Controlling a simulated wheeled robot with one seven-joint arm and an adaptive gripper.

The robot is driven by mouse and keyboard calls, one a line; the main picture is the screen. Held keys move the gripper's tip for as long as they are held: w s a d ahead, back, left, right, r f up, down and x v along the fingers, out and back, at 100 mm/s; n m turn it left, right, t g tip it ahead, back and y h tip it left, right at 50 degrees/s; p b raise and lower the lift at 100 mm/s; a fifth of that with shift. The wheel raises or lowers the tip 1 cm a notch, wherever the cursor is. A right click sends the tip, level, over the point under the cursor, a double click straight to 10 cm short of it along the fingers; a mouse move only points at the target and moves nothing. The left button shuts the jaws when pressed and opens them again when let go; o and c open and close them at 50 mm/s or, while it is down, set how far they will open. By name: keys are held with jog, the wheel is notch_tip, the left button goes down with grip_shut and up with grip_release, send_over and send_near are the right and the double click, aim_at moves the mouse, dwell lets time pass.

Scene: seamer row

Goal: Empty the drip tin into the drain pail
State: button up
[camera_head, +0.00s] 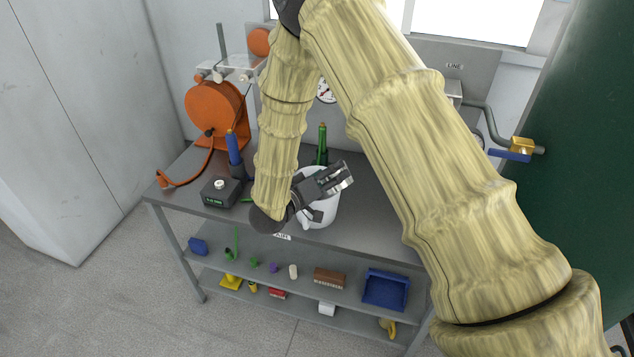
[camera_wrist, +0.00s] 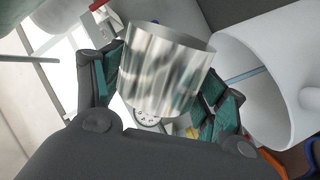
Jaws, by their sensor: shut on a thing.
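My gripper (camera_head: 336,178) hangs over the white drain pail (camera_head: 322,214) on the bench top, in the head view. It is shut on the drip tin, a shiny metal cup (camera_wrist: 165,70) held between dark green finger pads in the wrist view. In the head view the tin is hard to tell apart from the fingers. The pail also shows at the right of the wrist view (camera_wrist: 285,45), its open mouth beside the tin and apart from it. The tin looks tilted relative to the pail. I cannot see its contents or the pail's bottom.
The grey bench (camera_head: 375,236) also bears an orange reel (camera_head: 215,112), a black box (camera_head: 220,191), a blue bottle-like tool (camera_head: 234,148) and a green one (camera_head: 322,145). The shelf below holds a blue bin (camera_head: 385,289) and small items. A pipe with a yellow valve (camera_head: 522,145) is at right.

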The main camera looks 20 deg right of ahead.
jog(key=shift+w+f+n, duration=0.2)
jog(key=shift+f+n, duration=0.2)
jog(key=shift+n, duration=0.3)
dwell(0.7)
jog(key=shift+w+a+r+n+g+p, duration=0.15)
jog(key=shift+w+r+n+g+p, duration=0.1)
jog(key=shift+n+p, duration=0.45)
jog(key=shift+w+a+r+n+g+p, duration=0.2)
jog(key=shift+n+p, duration=0.3)
jog(key=shift+n, duration=0.4)
dwell(1.2)
jog(key=shift+w+a+f+n+p, duration=0.25)
jog(key=shift+w+n+p, duration=0.1)
jog(key=shift+w, duration=0.1)
jog(key=shift+w+a+f+n+p, duration=0.1)
jog(key=shift+w+f+n+p, duration=0.15)
jog(key=shift+w+n, duration=0.15)
dwell(0.5)
jog(key=shift+w+a+r+n+g+p, duration=0.1)
jog(key=shift+w+n+g+p, duration=0.1)
jog(key=shift+n+p, duration=0.25)
jog(key=shift+w+a+n+g+p, duration=0.1)
jog(key=shift+w+n+p, duration=0.1)
jog(key=shift+n+p, duration=0.15)
dwell(0.8)
